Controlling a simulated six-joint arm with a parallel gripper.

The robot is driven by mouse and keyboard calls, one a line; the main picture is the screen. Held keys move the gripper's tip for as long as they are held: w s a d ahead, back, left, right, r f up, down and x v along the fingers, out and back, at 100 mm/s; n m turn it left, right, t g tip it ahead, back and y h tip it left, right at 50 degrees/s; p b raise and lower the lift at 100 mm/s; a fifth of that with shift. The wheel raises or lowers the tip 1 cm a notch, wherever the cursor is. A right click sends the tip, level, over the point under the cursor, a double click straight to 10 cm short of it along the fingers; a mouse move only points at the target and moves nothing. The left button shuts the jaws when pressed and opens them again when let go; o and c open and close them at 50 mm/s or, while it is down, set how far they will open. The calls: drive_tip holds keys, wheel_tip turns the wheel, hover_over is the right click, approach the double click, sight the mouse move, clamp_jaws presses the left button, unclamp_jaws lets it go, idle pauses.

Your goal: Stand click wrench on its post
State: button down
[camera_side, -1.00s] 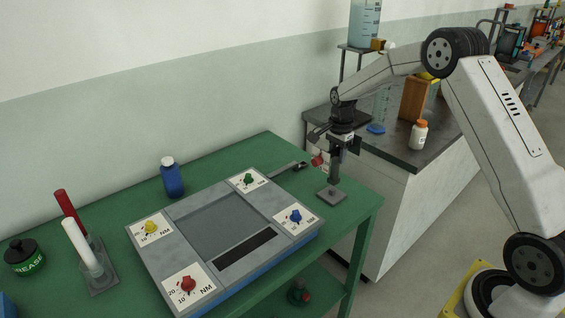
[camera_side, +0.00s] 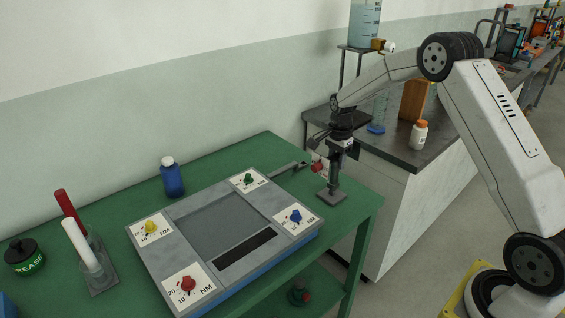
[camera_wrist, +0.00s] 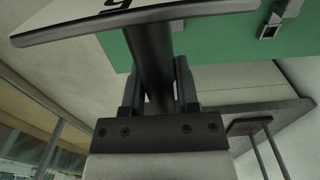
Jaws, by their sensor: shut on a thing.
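My gripper (camera_side: 338,150) is shut on the dark shaft of the click wrench (camera_wrist: 150,62), above the right end of the green bench. The wrench is roughly upright in the side view, with a red part (camera_side: 317,167) and a small white plate on its left. In the wrist view a pale plate (camera_wrist: 85,20) bearing a dark figure crosses the far end of the shaft. The post's square grey base (camera_side: 331,197) stands on the bench directly below my gripper. I cannot tell whether the wrench touches the post, as shaft and post run together in the picture.
A grey torque tester (camera_side: 180,222) with coloured knobs lies left of the post. A grey bar (camera_side: 287,170) with a dark end lies behind it. A blue bottle (camera_side: 172,180) stands further left. A dark counter (camera_side: 390,148) with a white bottle (camera_side: 419,135) is behind right.

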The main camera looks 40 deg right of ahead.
drive_tip(key=shift+f, duration=1.05)
idle(0.8)
drive_tip(key=shift+c, duration=1.6)
unclamp_jaws()
drive_tip(key=shift+o, duration=0.2)
drive_tip(key=shift+f, duration=0.1)
drive_tip(key=shift+r, duration=4)
drive_tip(key=shift+s+a+r+n, duration=0.1)
drive_tip(key=shift+s+a+n, duration=0.1)
drive_tip(key=shift+a+n, duration=0.25)
drive_tip(key=s+a+n+t, duration=0.1)
drive_tip(key=s+a+n, duration=0.7)
drive_tip(key=s, duration=0.3)
drive_tip(key=s+a+n+t, duration=0.1)
drive_tip(key=s+a+n, duration=0.7)
drive_tip(key=s, duration=0.3)
drive_tip(key=shift+s+a+f+n+t, duration=0.2)
drive_tip(key=shift+s+f+n+t, duration=0.1)
drive_tip(key=shift+n, duration=0.35)
